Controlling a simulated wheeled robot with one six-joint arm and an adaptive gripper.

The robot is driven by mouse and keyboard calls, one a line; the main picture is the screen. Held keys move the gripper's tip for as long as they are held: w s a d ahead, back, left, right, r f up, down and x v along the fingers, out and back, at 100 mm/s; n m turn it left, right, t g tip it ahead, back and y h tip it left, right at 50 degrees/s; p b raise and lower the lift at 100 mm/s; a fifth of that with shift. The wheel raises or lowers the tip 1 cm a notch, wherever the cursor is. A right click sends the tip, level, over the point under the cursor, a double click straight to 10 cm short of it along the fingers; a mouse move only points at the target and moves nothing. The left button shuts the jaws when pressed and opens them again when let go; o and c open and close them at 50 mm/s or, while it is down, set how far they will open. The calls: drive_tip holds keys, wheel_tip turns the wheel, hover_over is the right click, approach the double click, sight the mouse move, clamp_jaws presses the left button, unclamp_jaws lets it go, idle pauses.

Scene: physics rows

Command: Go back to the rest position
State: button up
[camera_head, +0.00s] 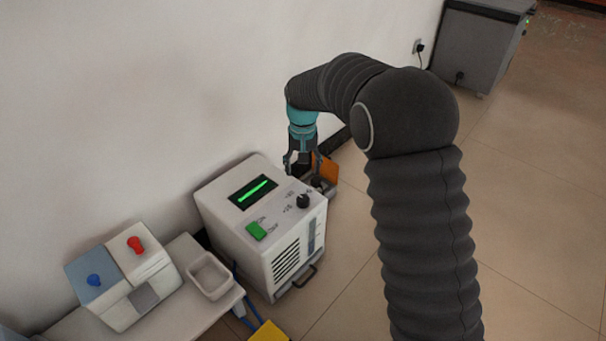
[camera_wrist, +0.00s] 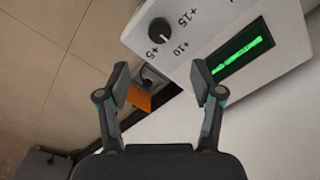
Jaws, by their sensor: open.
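My gripper (camera_head: 303,163) is open and empty, at the far right edge of a white machine (camera_head: 228,205). In the wrist view my gripper (camera_wrist: 165,92) has its two fingers spread wide with nothing between them but the machine's edge and things behind it. The machine has a lit green display (camera_head: 253,192), a black knob (camera_head: 303,201) and a green switch (camera_head: 256,231). The knob (camera_wrist: 160,31) and display (camera_wrist: 240,50) also show in the wrist view. My arm reaches over from the right of the head view.
An orange object (camera_head: 326,165) sits behind the machine, partly hidden by my gripper. A box with red and blue knobs (camera_head: 125,276) and an empty tray (camera_head: 210,275) stand on a low table at lower left. A wall runs behind. Tiled floor at right is clear up to a grey cabinet (camera_head: 478,45).

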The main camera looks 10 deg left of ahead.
idle(0.5)
drive_tip(key=s+d+f+n, duration=0.1)
drive_tip(key=s+d+f, duration=0.15)
drive_tip(key=s, duration=0.25)
drive_tip(key=s+d+r+m+t+p, duration=0.2)
drive_tip(key=s+d+r, duration=0.9)
drive_tip(key=s+d, duration=0.2)
drive_tip(key=s+d+r+m+t+p, duration=0.1)
drive_tip(key=s+d+r+t+p, duration=0.1)
drive_tip(key=s+d+r, duration=0.9)
drive_tip(key=s+d+t, duration=0.1)
drive_tip(key=d, duration=0.2)
drive_tip(key=shift+s+m+t, duration=0.3)
drive_tip(key=shift+s+m, duration=0.1)
drive_tip(key=shift+a, duration=0.2)
